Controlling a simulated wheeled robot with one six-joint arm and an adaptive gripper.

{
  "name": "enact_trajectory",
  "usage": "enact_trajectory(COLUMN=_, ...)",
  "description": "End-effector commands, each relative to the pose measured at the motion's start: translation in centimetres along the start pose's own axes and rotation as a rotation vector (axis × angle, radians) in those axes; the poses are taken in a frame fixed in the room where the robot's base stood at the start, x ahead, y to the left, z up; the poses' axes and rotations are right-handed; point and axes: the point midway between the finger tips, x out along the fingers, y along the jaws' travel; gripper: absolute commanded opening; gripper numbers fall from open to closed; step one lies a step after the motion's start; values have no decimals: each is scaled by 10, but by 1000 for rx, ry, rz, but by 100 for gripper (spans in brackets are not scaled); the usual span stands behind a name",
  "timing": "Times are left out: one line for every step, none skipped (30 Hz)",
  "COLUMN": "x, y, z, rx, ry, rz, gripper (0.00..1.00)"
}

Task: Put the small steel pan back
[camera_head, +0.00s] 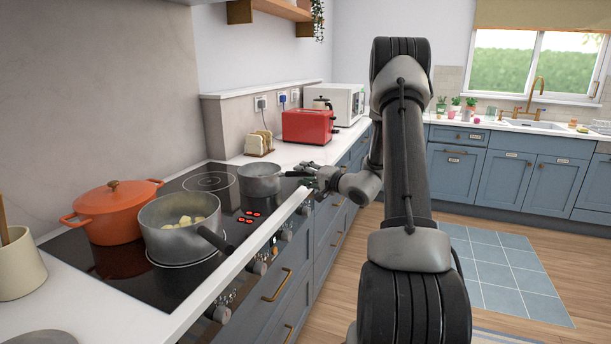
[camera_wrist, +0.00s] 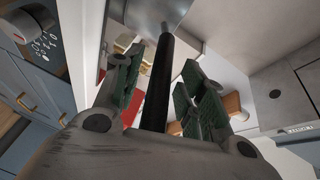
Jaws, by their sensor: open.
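The small steel pan (camera_head: 259,181) sits at the back right of the black hob (camera_head: 130,272), with its dark handle (camera_head: 298,174) pointing right over the worktop. My gripper (camera_head: 312,177) is at that handle. In the wrist view, the pan (camera_wrist: 158,14) is at the top and its black handle (camera_wrist: 160,85) runs between the open green-padded fingers of my gripper (camera_wrist: 163,90). The fingers stand on either side of the handle with gaps showing. I cannot tell whether either finger touches it.
A larger pan with pale chunks (camera_head: 180,227) and an orange lidded pot (camera_head: 113,211) stand on the hob to the left. A toast rack (camera_head: 259,143), red toaster (camera_head: 308,126) and white microwave (camera_head: 349,103) stand behind on the worktop. Floor to the right is clear.

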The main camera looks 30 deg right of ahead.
Motion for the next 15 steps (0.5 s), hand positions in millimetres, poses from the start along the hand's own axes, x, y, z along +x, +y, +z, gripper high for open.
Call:
enact_trajectory(x=0, y=-1, z=0, rx=0, ry=0, rz=0, gripper=40)
enact_trajectory(x=0, y=-2, z=-1, rx=-1, ry=0, rz=0, gripper=40)
enact_trajectory(x=-2, y=-2, z=-1, rx=0, ry=1, rz=1, gripper=40)
enact_trajectory(x=-6, y=-2, z=-1, rx=0, ry=1, rz=1, gripper=40)
enact_trajectory(x=-10, y=-2, z=-1, rx=0, ry=1, rz=1, gripper=40)
enact_trajectory(x=-16, y=-2, z=-2, rx=1, ry=3, rz=2, gripper=40)
enact_trajectory(x=-22, y=-2, z=-2, rx=1, ry=4, rz=2, gripper=40)
enact_trajectory(x=-28, y=-2, z=-2, rx=1, ry=3, rz=2, gripper=40)
enact_trajectory(x=-38, y=-2, z=-2, rx=1, ry=4, rz=1, gripper=40)
enact_trajectory(x=-45, y=-2, z=-2, rx=2, ry=4, rz=2, gripper=40)
enact_trajectory(x=-52, y=-2, z=-2, rx=1, ry=4, rz=2, gripper=40)
enact_trajectory(x=-61, y=-2, z=-2, rx=1, ry=4, rz=2, gripper=40)
enact_trajectory(x=-68, y=-2, z=-2, rx=0, ry=4, rz=1, gripper=40)
enact_trajectory(x=-75, y=-2, z=-2, rx=1, ry=4, rz=2, gripper=40)
enact_trajectory(x=-83, y=-2, z=-2, rx=1, ry=4, rz=2, gripper=40)
